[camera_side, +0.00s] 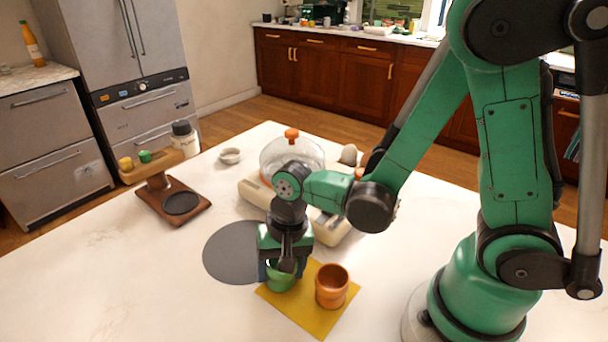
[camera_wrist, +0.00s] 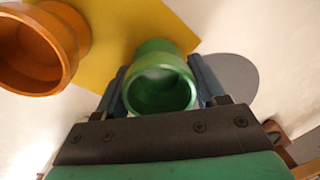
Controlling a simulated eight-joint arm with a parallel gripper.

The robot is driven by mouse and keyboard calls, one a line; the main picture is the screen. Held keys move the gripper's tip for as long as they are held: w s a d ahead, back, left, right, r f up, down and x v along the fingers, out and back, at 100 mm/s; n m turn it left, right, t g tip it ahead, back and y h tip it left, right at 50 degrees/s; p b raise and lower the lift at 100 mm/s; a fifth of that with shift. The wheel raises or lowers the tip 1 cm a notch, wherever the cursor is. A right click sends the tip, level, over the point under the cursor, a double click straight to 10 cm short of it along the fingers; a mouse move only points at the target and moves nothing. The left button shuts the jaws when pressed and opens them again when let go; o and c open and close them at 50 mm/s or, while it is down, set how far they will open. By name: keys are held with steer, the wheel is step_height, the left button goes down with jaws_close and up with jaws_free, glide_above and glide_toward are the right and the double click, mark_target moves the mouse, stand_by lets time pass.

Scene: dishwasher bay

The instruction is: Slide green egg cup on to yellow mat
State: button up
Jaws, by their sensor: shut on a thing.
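The green egg cup (camera_side: 281,277) is between the fingers of my gripper (camera_side: 282,268), which is shut on it. In the side view the cup stands at the left corner of the yellow mat (camera_side: 313,319), over or touching its edge. The wrist view shows the green egg cup (camera_wrist: 160,78) upright between the two blue-grey fingers of my gripper (camera_wrist: 161,88), with the yellow mat (camera_wrist: 110,45) beside and behind it. How much of its base rests on the mat is hidden.
An orange-brown cup (camera_side: 332,287) stands on the mat, right of the green cup. A round grey mat (camera_side: 228,252) lies to the left. A wooden stand (camera_side: 160,200) and a cream appliance with a clear bowl (camera_side: 290,155) stand farther back. The front left of the table is clear.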

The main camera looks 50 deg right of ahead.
steer(key=shift+s, duration=0.5)
steer(key=o, duration=1.4)
steer(key=shift+c, duration=0.2)
steer(key=shift+s+d+r, duration=0.15)
steer(key=shift+d+r, duration=0.05)
steer(key=shift+r, duration=1.2)
steer(key=shift+s+d+r, duration=0.1)
steer(key=shift+d+r, duration=0.05)
steer(key=shift+r, duration=1.25)
steer(key=shift+r, duration=0.1)
